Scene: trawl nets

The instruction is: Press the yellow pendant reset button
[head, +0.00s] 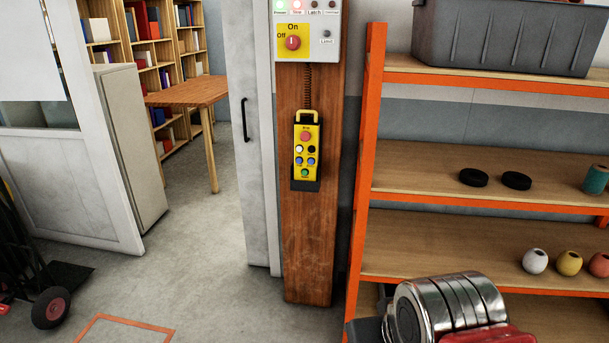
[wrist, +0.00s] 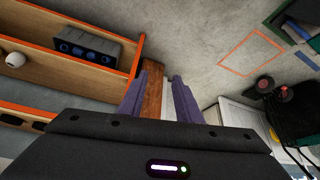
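The yellow pendant (head: 316,140) hangs upright on a wooden post (head: 309,240) from a coiled cord, with its bottom in a dark holder. It has a large red button (head: 305,136) at top, then white, black and blue buttons, and a green button (head: 304,173) low down. I cannot make out a separate yellow button against the yellow body. My gripper (wrist: 160,88) shows in the wrist view with its two purple fingers apart and nothing between them. The post shows beyond the fingers; the pendant does not show there. The gripper is outside the head view.
A control box (head: 327,48) with a red knob and lamps, green and red lit, is above the pendant. An orange-framed shelf (head: 440,182) stands close on the right. A hand truck (head: 50,305) stands at left. The floor (head: 205,245) before the post is clear.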

